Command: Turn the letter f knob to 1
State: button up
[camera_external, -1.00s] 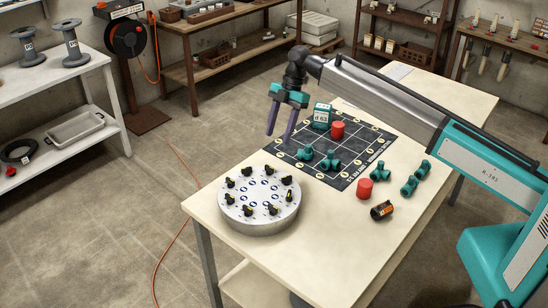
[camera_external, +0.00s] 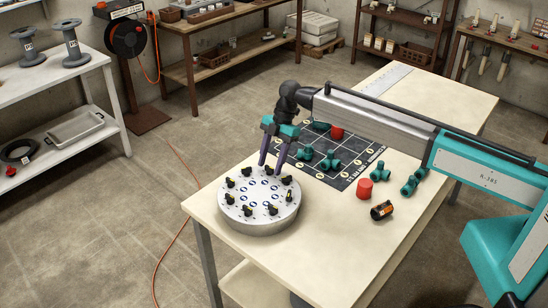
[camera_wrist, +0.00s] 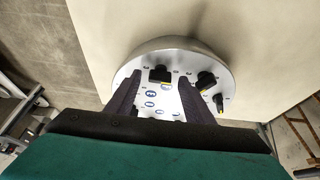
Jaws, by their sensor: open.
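A round silver dial plate (camera_external: 258,228) with several black knobs around its rim stands on the table. The knobs have yellow marks, and blue-ringed letters sit inside the ring of knobs; the letters are too small to read, so I cannot tell which knob is f. My gripper (camera_external: 272,172) is open and empty, pointing down over the far edge of the plate. In the wrist view, my gripper (camera_wrist: 153,92) has its dark fingers apart, with a black knob (camera_wrist: 160,75) between and beyond their tips. Another knob (camera_wrist: 206,79) shows right of the right finger.
The table front (camera_external: 310,265) is clear.

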jog(key=shift+f, duration=0.1)
jog(key=c, duration=1.1)
jog(key=shift+o, duration=0.3)
jog(key=shift+s+m+b, duration=0.1)
jog(key=shift+m+b, duration=0.4)
jog(key=shift+b, duration=0.05)
jog(key=shift+d+f+m+t+y+b, duration=0.1)
jog(key=shift+m+t+y+b, duration=0.2)
jog(key=shift+m+t+b, duration=0.35)
jog(key=m+b, duration=0.1)
jog(key=m, duration=0.2)
jog(key=shift+s+t+y, duration=0.15)
jog(key=shift+t+y, duration=0.1)
jog(key=shift+y, duration=0.05)
jog(key=m+t+b, duration=0.1)
jog(key=m, duration=0.2)
jog(key=shift+s+b, duration=0.1)
jog(key=shift+b, duration=0.2)
jog(key=shift+m+t+b, duration=0.35)
jog(key=shift+m+t, duration=0.45)
jog(key=shift+m, duration=0.95)
